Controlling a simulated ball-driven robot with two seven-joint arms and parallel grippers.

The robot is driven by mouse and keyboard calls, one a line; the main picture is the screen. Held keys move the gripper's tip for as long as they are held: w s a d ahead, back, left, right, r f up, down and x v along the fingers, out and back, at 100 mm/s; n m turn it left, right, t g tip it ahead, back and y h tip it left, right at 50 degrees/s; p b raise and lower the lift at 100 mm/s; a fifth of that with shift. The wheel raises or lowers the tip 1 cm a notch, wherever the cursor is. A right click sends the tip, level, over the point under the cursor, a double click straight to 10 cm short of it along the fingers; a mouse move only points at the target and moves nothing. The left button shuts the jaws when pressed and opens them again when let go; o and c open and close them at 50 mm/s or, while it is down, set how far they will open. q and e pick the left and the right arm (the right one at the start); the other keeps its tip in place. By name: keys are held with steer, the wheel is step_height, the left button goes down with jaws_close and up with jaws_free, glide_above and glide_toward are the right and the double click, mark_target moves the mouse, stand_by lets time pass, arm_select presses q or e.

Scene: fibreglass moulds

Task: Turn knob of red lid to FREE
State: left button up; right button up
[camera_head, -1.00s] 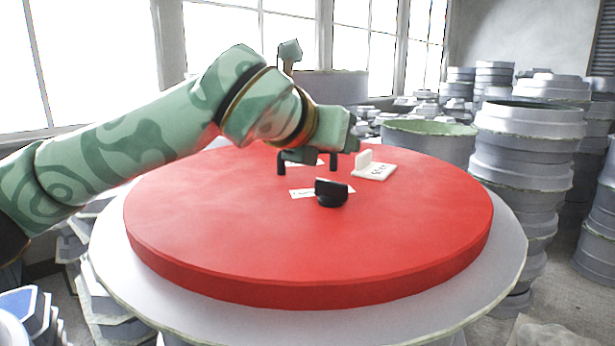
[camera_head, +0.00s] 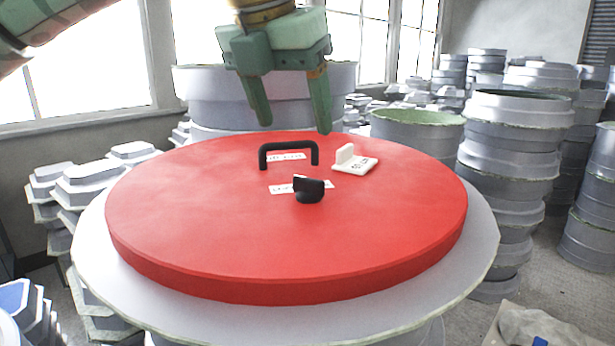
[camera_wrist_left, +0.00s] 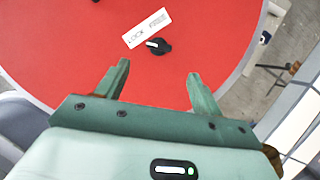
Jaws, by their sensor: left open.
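The round red lid (camera_head: 190,225) lies flat on a large white mould. A black knob (camera_head: 309,192) sits on it, with a white label (camera_head: 284,189) partly hidden behind it. In the left wrist view the knob (camera_wrist_left: 162,47) lies beside the label (camera_wrist_left: 148,27), whose near end reads LOCK; the far-end word is blurred. The knob's white mark is on its left side, towards the LOCK end. My left gripper (camera_head: 295,127) is open and empty, raised above the lid's far part. Its fingers (camera_wrist_left: 158,70) are apart from the knob. My right gripper is not in view.
A black handle (camera_head: 289,146) stands on the lid behind the knob. A white piece with writing (camera_head: 358,165) sits to its right. A big round mould (camera_head: 185,85) is behind the lid; stacked moulds (camera_head: 512,150) stand at right. The lid's near part is clear.

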mark_target(308, 178)
arm_select(q)
steer(key=x, duration=0.9)
steer(key=shift+w+a+f, duration=0.1)
steer(key=shift+w+f, duration=0.1)
steer(key=shift+w, duration=0.05)
steer(key=shift+w+d+f, duration=0.2)
steer(key=shift+d+f, duration=0.05)
steer(key=shift+f, duration=0.35)
steer(key=c, duration=1)
